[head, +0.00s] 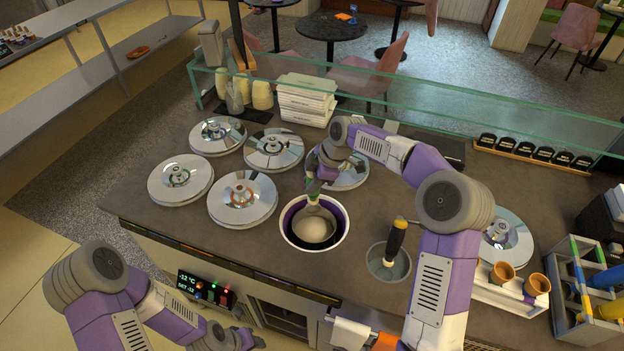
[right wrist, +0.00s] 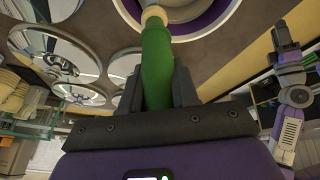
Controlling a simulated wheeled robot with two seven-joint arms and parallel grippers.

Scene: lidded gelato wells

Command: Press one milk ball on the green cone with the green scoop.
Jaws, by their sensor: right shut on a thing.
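My right gripper (head: 318,180) is shut on the green scoop, whose green handle (head: 313,188) shows just below the fingers. The handle also shows between the fingers in the right wrist view (right wrist: 157,65). The scoop points down into an open well (head: 288,240) with a white rim and purple inside. Pale gelato (head: 314,230) shows in the well; the scoop's head is hard to tell from it.
Several shiny lids (head: 242,199) cover the counter left of and behind the well. A yellow-and-black handled tool (head: 396,238) stands in a round basin (head: 376,262) right of the well. A glass guard (head: 430,103) runs along the back. A grey rack (head: 568,300) stands far right.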

